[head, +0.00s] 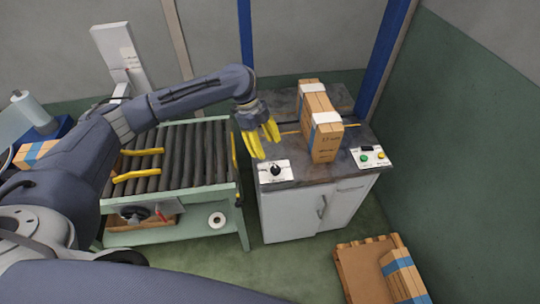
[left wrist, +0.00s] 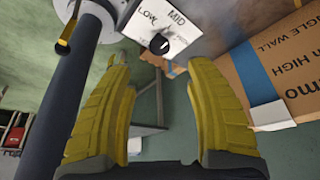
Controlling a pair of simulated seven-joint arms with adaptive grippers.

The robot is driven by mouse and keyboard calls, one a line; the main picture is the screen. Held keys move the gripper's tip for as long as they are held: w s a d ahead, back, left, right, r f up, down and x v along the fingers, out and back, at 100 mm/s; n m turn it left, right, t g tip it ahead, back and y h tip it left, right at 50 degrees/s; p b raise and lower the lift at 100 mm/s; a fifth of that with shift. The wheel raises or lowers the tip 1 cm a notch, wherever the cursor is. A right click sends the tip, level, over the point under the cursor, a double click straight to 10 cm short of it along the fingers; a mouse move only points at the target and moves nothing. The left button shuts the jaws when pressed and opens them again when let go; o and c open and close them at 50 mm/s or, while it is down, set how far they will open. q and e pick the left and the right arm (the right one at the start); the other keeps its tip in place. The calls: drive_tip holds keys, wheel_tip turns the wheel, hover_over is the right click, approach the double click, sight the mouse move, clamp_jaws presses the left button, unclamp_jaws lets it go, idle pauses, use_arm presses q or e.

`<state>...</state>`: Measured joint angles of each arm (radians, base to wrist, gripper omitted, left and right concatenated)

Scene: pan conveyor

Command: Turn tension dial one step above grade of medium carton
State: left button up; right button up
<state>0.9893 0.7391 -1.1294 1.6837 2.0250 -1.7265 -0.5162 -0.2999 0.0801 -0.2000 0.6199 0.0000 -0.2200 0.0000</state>
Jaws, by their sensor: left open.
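The tension dial is a black knob (head: 275,171) on a white plate at the front left of the cabinet top. In the left wrist view the knob (left wrist: 160,43) has a white mark, and the words LOW and MID show on its plate. My left gripper (head: 264,143) is open and empty, its yellow fingers just above and behind the dial, apart from it. A brown carton (head: 322,141) with blue and white tape stands on the cabinet to the right. Its printed side (left wrist: 290,58) shows "HIGH" in the left wrist view, cut off by the frame. My right gripper is out of view.
A roller conveyor (head: 190,150) with yellow guides stands left of the cabinet. Other cartons are at far left (head: 33,153) and on the floor (head: 402,276). Which is medium is unclear.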

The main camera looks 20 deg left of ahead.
use_arm(q)
drive_tip(key=shift+v, duration=1.05)
